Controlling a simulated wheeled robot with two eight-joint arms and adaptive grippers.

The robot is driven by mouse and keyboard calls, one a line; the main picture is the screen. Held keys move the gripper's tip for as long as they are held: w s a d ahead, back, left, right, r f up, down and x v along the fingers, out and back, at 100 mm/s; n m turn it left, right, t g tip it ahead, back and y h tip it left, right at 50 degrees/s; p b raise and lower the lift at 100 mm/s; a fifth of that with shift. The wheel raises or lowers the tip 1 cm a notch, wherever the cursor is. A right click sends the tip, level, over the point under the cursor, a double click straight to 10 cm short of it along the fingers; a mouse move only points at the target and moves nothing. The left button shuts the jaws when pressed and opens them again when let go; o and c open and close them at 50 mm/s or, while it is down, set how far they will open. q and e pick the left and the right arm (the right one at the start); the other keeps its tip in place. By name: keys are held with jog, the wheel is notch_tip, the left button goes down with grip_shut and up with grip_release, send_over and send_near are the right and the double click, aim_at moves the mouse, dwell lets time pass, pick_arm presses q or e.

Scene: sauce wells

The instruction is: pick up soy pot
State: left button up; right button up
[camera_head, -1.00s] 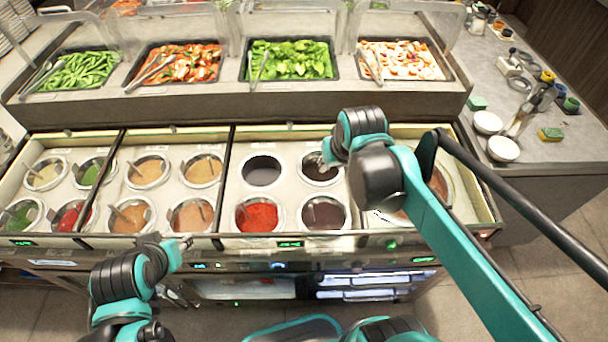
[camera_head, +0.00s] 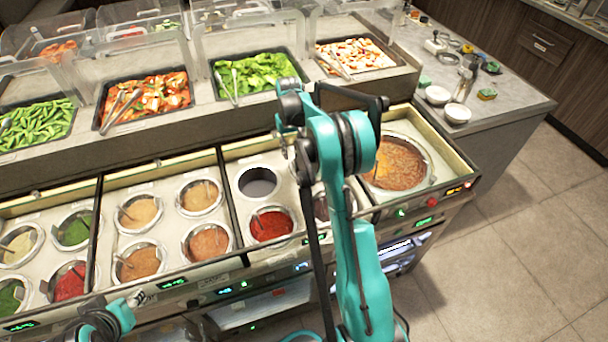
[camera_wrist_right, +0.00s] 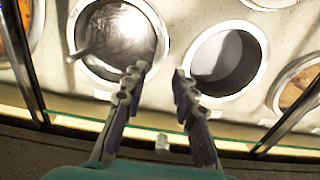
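The front-right pot (camera_head: 322,207) of the third section holds dark sauce and is partly hidden by my right arm. Behind it, a metal-rimmed pot with a ladle and a dark, shiny surface shows in the right wrist view (camera_wrist_right: 118,40); my arm hides it in the head view. Left of it in the head view is a dark, empty-looking well (camera_head: 259,182), also in the wrist view (camera_wrist_right: 226,62). I cannot tell which dark pot is the soy pot. My right gripper (camera_wrist_right: 158,72) is open and empty, fingertips between these two rims. My left gripper (camera_head: 138,299) is near the counter front, its fingers too small to read.
A red sauce pot (camera_head: 271,224) is in front of the empty-looking well. A large brown pot (camera_head: 397,163) sits in the right section. Thin dividers separate the sections. Food trays with tongs, such as the greens (camera_head: 255,72), stand behind under clear guards.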

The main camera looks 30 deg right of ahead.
aim_at(293, 163)
notch_tip(293, 163, down, 2)
jog(key=shift+d+f+b, duration=0.1)
jog(key=shift+d+b, duration=0.05)
jog(key=shift+b, duration=0.15)
jog(key=f+b, duration=0.2)
jog(key=f, duration=0.3)
jog(key=shift+d+f, duration=0.2)
jog(key=shift+r, duration=0.15)
jog(key=shift+c, duration=0.6)
grip_shut()
